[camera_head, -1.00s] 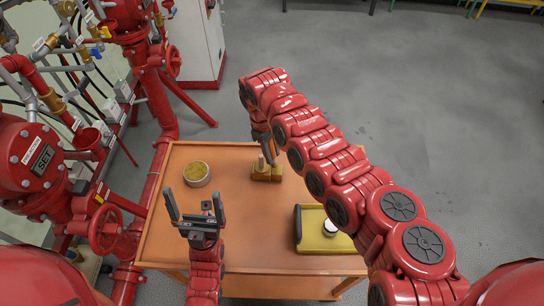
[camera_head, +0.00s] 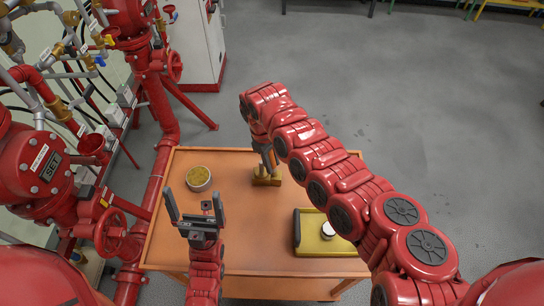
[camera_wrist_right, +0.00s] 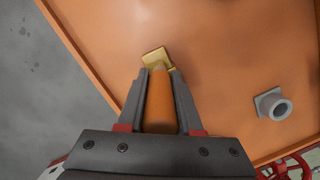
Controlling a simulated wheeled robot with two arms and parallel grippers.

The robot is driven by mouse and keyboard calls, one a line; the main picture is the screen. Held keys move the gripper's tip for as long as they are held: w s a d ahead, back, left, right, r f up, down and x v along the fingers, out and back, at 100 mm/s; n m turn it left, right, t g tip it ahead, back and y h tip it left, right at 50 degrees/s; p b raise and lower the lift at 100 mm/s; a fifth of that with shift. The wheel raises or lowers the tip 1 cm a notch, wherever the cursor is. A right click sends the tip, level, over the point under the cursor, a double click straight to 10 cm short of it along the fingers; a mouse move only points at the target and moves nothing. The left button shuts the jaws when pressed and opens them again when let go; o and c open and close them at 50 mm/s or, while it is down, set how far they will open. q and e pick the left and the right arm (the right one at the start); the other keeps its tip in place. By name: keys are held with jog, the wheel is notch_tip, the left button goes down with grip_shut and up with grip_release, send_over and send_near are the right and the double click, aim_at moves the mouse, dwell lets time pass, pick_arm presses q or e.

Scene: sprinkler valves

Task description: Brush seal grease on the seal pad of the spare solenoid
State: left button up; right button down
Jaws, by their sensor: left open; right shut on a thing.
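My right gripper (camera_head: 268,164) is shut on an orange handle (camera_wrist_right: 160,100), likely the brush. Its far end points at a yellow block (camera_head: 266,180), which also shows in the right wrist view (camera_wrist_right: 154,56). I cannot tell whether the brush touches the block. A round tin with yellow-brown filling (camera_head: 199,178), likely the seal grease, stands left of the block. A small white-topped round part (camera_head: 328,230), likely the spare solenoid, sits on the yellow tray (camera_head: 310,246) at the right. My left gripper (camera_head: 196,210) is open and empty, in front of the tin.
The orange table (camera_head: 245,225) is clear in its middle. In the right wrist view a grey hollow round piece on a square base (camera_wrist_right: 273,106) shows; I cannot tell what it is. Red pipes and a valve wheel (camera_head: 110,231) stand along the table's left side.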

aim_at(271, 158)
jog(key=shift+s+a+p, duration=0.15)
jog(key=shift+s+p, duration=0.35)
jog(key=shift+p, duration=0.1)
notch_tip(271, 158, up, 6)
jog(key=p, duration=0.4)
jog(key=shift+r, duration=0.25)
jog(key=shift+w+r, duration=0.1)
jog(key=shift+r, duration=0.2)
